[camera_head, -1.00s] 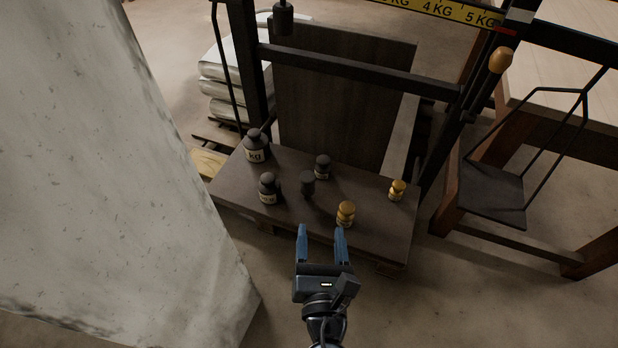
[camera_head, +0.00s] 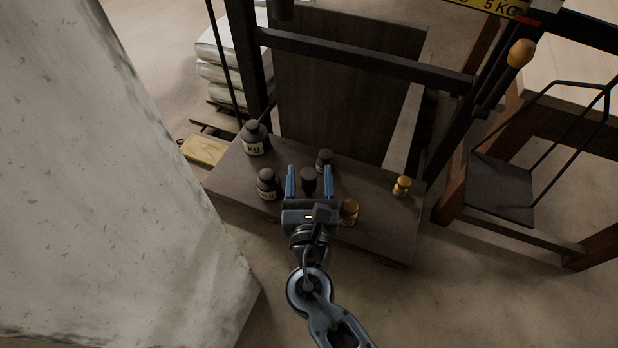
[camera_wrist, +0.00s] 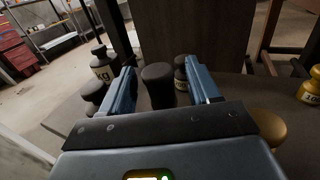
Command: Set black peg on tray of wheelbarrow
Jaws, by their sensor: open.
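The black peg (camera_head: 309,180), a dark unlabelled piece with a rounded top, stands upright on the dark platform of the scale. In the wrist view the black peg (camera_wrist: 158,87) rises between my two blue fingers, with a visible gap on each side. My gripper (camera_head: 309,168) is open around the peg, not clamped on it. The peg's lower part is hidden behind the gripper body in the wrist view. I see no wheelbarrow in these frames; a dark hanging tray (camera_head: 500,190) shows at the right.
Close by on the platform (camera_head: 375,225) stand dark labelled weights (camera_head: 268,184), (camera_head: 325,161), a larger kg weight (camera_head: 254,138) and brass weights (camera_head: 349,211), (camera_head: 402,186). A beam frame (camera_head: 365,62) stands behind. A pale slab (camera_head: 100,200) fills the left.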

